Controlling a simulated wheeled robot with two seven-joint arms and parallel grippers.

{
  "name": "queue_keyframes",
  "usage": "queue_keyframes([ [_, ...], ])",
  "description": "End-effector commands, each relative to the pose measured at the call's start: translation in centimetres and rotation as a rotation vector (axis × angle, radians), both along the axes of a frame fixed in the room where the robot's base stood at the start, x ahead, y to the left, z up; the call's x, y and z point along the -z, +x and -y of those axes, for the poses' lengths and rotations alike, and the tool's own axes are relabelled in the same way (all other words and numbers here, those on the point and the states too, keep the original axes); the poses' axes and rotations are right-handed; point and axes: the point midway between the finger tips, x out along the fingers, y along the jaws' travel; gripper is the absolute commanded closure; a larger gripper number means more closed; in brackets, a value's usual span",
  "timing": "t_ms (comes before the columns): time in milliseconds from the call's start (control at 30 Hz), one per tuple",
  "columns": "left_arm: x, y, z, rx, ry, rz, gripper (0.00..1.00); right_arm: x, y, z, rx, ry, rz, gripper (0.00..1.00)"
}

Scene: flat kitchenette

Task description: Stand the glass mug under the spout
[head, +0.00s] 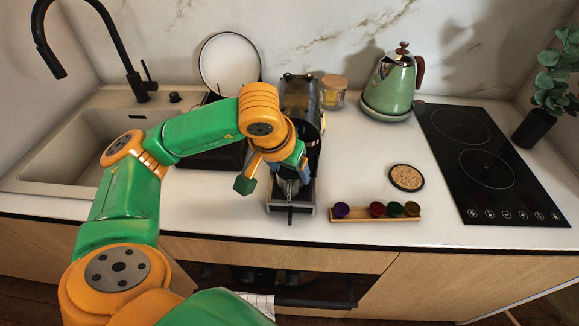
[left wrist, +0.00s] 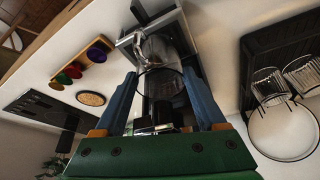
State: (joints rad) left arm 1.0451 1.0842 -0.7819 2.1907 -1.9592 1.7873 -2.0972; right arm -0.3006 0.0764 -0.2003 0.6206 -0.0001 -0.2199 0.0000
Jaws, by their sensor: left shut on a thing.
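The clear glass mug (left wrist: 160,80) is between the blue fingers of my left gripper (left wrist: 163,92) in the left wrist view. In the head view my left gripper (head: 293,163) is at the front of the coffee machine (head: 297,90), shut on the mug, which shows only in part (head: 290,187). The mug is over or on the machine's drip tray (head: 276,208); I cannot tell whether it touches. The spout is hidden behind my gripper and arm. My right gripper is not in view.
A wooden holder with several coloured capsules (head: 350,215) lies right of the machine, near a round coaster (head: 407,178). A green kettle (head: 390,85), a jar (head: 333,92) and a black hob (head: 485,165) are farther right. A dark rack with glasses (left wrist: 270,85) stands left of the machine.

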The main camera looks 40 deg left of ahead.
Motion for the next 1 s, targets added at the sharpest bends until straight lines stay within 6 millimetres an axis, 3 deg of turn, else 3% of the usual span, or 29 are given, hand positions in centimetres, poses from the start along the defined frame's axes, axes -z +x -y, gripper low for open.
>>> queue_keyframes([
  [67, 0.4, 0.0, 0.0, -0.001, 0.0, 0.001, 0.89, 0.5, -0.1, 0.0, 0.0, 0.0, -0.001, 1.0],
  [100, 0.3, 0.0, 0.0, -0.001, 0.0, 0.0, 0.22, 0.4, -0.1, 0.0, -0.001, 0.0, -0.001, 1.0],
  [200, 0.2, 0.0, 0.0, -0.001, 0.0, 0.0, 0.0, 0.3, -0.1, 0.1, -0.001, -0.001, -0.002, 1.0],
  [400, 0.1, 0.0, 0.0, -0.001, 0.0, 0.001, 0.0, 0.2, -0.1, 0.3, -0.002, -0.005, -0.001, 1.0],
  [567, -1.1, -0.3, 0.1, -0.001, -0.001, 0.004, 0.0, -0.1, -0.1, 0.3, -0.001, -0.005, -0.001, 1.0],
  [767, -5.6, -2.1, 0.4, 0.001, -0.001, 0.008, 0.0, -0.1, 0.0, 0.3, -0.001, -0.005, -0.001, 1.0],
  [900, -9.1, -3.4, 0.5, 0.0, 0.002, 0.008, 0.0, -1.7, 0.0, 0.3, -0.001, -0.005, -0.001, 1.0],
  [1000, -10.6, -4.0, 0.6, 0.0, 0.002, 0.007, 0.0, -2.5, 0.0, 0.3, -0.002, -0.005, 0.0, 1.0],
])
